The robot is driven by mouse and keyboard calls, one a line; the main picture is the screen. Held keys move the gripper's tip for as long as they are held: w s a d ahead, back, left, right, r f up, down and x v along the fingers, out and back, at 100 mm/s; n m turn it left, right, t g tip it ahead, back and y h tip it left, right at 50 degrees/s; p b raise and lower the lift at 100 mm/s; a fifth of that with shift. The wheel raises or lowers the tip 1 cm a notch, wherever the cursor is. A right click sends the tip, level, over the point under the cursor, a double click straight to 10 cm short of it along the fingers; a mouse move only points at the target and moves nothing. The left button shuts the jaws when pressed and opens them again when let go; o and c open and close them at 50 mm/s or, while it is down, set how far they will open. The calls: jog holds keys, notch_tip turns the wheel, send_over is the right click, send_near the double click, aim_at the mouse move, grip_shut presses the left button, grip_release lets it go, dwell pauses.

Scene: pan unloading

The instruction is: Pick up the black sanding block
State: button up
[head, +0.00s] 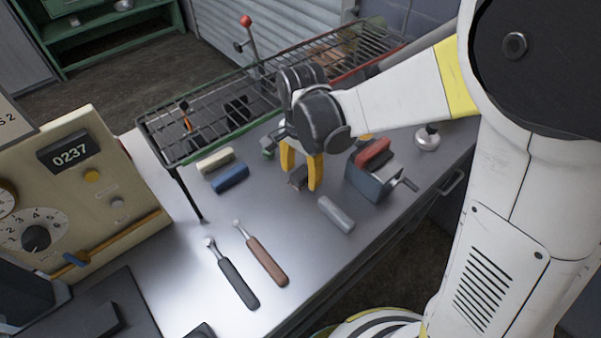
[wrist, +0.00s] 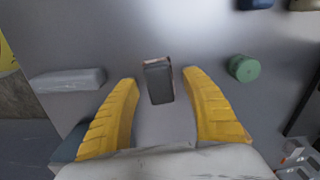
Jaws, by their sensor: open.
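The black sanding block (wrist: 158,82) is a small dark block with a thin brownish edge, resting on the grey metal worktop. In the wrist view it lies between and slightly beyond my yellow fingertips, with gaps on both sides. My gripper (wrist: 161,80) is open and empty, pointing down over the worktop. In the head view my gripper (head: 303,177) is at the middle of the bench, and the block (head: 297,179) is partly hidden by the fingers. I cannot tell the exact height of the fingertips above the worktop.
A green cylinder (wrist: 243,69) stands to the right of the block in the wrist view, and a grey bar (wrist: 68,80) lies left. In the head view, a vise (head: 373,184) with a red piece sits right of my gripper, and a wire rack (head: 206,137) stands behind.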

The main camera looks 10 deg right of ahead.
aim_at(302, 172)
grip_shut()
dwell(0.3)
notch_tip(302, 172, up, 18)
jog(key=p, duration=0.6)
jog(key=shift+p, duration=0.3)
jog(key=c, duration=0.7)
grip_release()
grip_shut()
jog(key=shift+d+r, duration=0.1)
